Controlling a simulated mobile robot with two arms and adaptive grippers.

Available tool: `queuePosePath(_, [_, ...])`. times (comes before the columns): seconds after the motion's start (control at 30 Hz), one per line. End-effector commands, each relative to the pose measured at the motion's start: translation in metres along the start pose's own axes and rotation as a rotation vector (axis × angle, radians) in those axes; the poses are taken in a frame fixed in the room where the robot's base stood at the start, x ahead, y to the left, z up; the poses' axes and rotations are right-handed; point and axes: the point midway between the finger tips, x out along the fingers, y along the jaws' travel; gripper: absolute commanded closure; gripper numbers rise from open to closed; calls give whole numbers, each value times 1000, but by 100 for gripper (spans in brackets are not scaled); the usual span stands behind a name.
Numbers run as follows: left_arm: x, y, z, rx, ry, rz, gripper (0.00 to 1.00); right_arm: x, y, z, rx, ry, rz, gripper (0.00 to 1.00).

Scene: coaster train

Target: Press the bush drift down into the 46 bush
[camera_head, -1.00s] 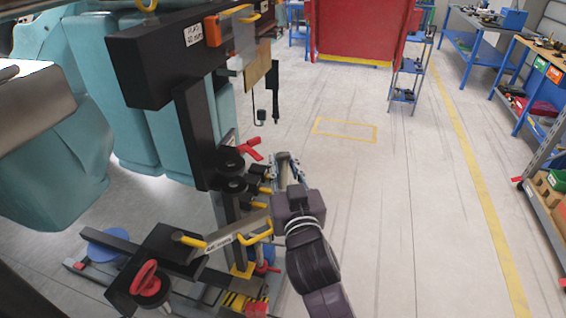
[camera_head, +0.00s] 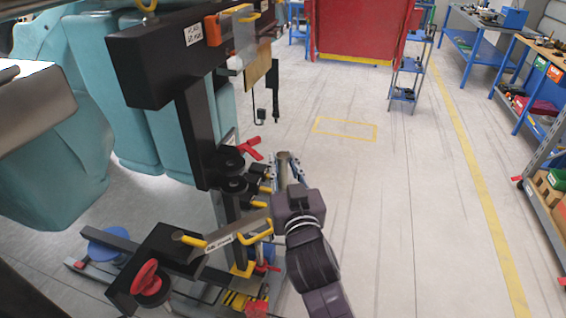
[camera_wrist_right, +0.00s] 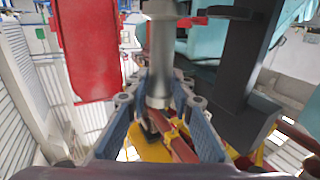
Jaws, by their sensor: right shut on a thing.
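The bush drift (camera_head: 283,168) is a grey metal cylinder with a wider collar. It stands roughly upright in my right gripper (camera_head: 287,183). In the right wrist view the drift (camera_wrist_right: 161,50) comes down between the two blue-grey fingers of my right gripper (camera_wrist_right: 158,112), which are shut on it. The drift's lower end is low between the fingers. I cannot make out the 46 bush; the gripper and drift cover the space below. My left gripper is not in view.
A black post and beam fixture (camera_head: 190,115) stands close left of my right gripper, with yellow handles and a red knob (camera_head: 150,278). Teal seats (camera_head: 60,160) are behind it. The floor (camera_head: 400,220) to the right is clear. A red panel (camera_head: 362,28) stands at the back.

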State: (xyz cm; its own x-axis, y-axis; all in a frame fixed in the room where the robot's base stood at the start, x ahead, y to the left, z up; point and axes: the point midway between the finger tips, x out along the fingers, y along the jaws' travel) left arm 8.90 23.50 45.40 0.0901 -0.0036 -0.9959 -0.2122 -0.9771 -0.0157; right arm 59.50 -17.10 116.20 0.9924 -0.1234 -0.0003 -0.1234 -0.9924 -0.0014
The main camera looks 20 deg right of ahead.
Motion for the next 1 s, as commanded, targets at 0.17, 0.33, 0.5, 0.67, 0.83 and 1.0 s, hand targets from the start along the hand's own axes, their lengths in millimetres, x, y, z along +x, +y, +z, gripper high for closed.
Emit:
queuePosePath(0.17, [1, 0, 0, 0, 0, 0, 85, 0, 0, -1, 0, 4, 0, 100])
queuePosePath(0.33, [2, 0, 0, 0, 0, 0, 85, 0, 0, 2, 0, 3, 0, 100])
queuePosePath(0.5, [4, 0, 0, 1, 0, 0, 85, 0, 0, 4, 0, 3, 0, 100])
queuePosePath(0.67, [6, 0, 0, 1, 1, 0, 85, 0, 0, 6, 0, 3, 0, 100])
queuePosePath(0.83, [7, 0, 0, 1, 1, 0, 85, 0, 0, 8, 0, 3, 0, 100])
queuePosePath(1.0, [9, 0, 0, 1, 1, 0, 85, 0, 0, 10, 0, 3, 0, 100])
